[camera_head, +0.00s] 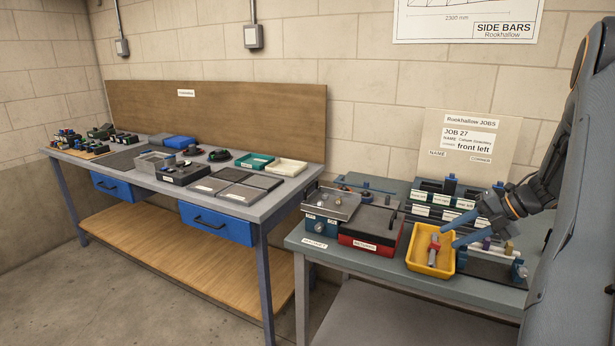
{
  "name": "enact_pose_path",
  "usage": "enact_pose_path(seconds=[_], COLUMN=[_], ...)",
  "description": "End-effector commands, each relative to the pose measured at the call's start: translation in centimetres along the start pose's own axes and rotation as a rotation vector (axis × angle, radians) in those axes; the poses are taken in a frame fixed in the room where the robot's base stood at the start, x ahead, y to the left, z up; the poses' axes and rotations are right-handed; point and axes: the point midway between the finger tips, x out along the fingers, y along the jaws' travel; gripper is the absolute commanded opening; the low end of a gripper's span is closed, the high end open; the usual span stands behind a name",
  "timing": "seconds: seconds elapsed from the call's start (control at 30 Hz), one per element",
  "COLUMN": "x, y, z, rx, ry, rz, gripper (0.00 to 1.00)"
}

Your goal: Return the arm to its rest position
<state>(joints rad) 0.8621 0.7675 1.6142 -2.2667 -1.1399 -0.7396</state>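My arm comes in from the right edge of the head view, with a dark wrist marked by orange rings. My gripper (447,236) points left and down, its two blue fingers spread apart with a gap between them. The fingertips are at the right side of a yellow tray (417,263) on the near table. A small red and grey part (433,251) lies in the tray, just left of the fingertips. I see nothing held between the fingers, though the exact distance to the part cannot be told.
Behind my gripper stands a labelled rack (421,211); a fixture with coloured pieces (490,262) is right of the tray. A red-fronted box (370,243) and a magnet unit (322,225) stand left. A second bench (270,206) holds several trays. A job board (468,150) leans behind.

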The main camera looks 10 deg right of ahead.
Motion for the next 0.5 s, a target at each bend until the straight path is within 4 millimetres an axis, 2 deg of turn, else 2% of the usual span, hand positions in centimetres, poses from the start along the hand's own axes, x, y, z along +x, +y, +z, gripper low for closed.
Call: enact_pose_path(seconds=[0.07, 0.17, 0.3, 0.4, 0.5], x=[0.6, 2.0, 4.3, 5.4, 6.2], y=[1.4, 5.0, 11.6, 15.0, 17.4], z=[0.5, 1.7, 3.4, 3.6, 2.7], rx=[0.019, 0.087, 0.284, 0.464, 0.665], ry=[-0.029, -0.116, -0.301, -0.423, -0.527], rz=[0.009, 0.036, 0.098, 0.139, 0.170], gripper=[0.34, 0.34, 0.34, 0.34, 0.34])
